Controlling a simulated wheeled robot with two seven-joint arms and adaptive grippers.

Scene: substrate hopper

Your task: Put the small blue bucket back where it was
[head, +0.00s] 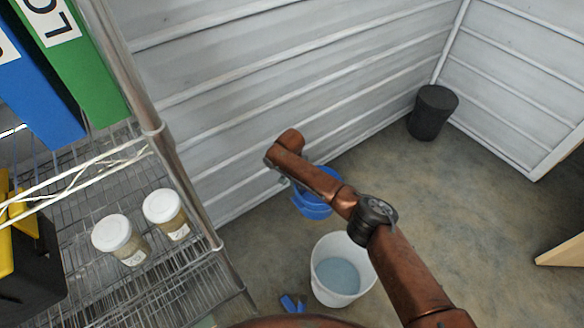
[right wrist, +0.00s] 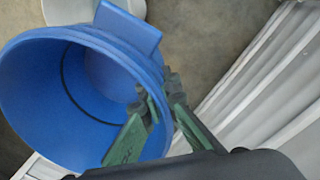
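The small blue bucket (head: 313,207) shows in the head view beside the wall, partly covered by my right arm. In the right wrist view the blue bucket (right wrist: 45,85) is close and tilted, its open mouth toward the camera; the inside I can see looks empty. My right gripper (right wrist: 158,92) has its green fingers on either side of the bucket's rim and appears shut on it. In the head view that gripper is mostly hidden behind my arm. Whether the bucket touches the floor cannot be told. My left gripper is not in view.
A white bucket (head: 326,291) with pale blue-grey contents stands near the blue one. A small blue object (head: 293,303) lies beside it. A dark bin (head: 432,112) stands by the far corner. A wire shelf (head: 190,285) holding jars and boxes is at left. Open floor lies right.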

